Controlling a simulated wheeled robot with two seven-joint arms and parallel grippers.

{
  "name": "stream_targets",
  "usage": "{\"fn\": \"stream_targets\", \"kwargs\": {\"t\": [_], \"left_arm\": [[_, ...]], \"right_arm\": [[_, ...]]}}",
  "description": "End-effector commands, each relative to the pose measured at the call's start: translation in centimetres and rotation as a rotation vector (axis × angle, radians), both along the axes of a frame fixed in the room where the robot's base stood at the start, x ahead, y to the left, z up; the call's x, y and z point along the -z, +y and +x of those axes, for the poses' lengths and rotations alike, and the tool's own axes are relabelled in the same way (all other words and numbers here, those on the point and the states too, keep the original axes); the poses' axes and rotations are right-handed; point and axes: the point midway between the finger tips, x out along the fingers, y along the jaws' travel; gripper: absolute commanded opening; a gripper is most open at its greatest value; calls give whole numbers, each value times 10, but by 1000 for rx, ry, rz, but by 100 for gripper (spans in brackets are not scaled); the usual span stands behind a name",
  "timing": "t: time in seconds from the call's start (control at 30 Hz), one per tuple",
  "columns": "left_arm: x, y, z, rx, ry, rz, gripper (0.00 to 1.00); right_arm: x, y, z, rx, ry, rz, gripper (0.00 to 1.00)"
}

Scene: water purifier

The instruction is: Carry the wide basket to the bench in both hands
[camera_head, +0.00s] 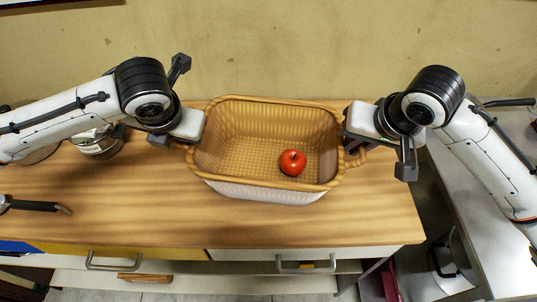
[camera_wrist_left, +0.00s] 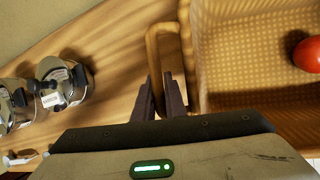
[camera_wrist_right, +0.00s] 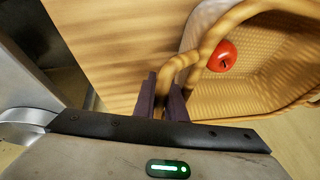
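The wide basket (camera_head: 265,117) is tan and woven, with a loop handle at each end and a pale lower outside. It is upright over the wooden worktop; I cannot tell whether it rests on it. A red tomato-like fruit (camera_head: 292,162) lies inside. My left gripper (camera_wrist_left: 158,88) has its fingers closed on either side of the left handle (camera_wrist_left: 154,45). My right gripper (camera_wrist_right: 163,88) has its fingers closed on the right handle (camera_wrist_right: 184,64); it also shows at the basket's right end in the head view (camera_head: 352,147). My left fingertips are mostly hidden in the head view.
The wooden worktop (camera_head: 110,215) has drawers with handles below its front edge. Metal pots (camera_head: 98,145) stand left of the basket. A dark-handled tool (camera_head: 35,206) lies at the far left. A grey counter (camera_head: 455,220) stands at right, beyond a gap. A plain wall is behind.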

Motion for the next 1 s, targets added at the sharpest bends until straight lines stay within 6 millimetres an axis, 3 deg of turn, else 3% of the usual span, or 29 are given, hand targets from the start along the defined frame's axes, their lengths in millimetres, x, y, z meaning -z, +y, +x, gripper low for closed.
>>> {"fn": "stream_targets", "kwargs": {"t": [0.47, 1.0], "left_arm": [[-6, -1, 0, 1, -2, -1, 0], [-52, -1, 0, 1, -1, -2, 0]], "right_arm": [[-6, 0, 0, 0, -1, 1, 0], [-52, 0, 0, 0, -1, 1, 0]]}}
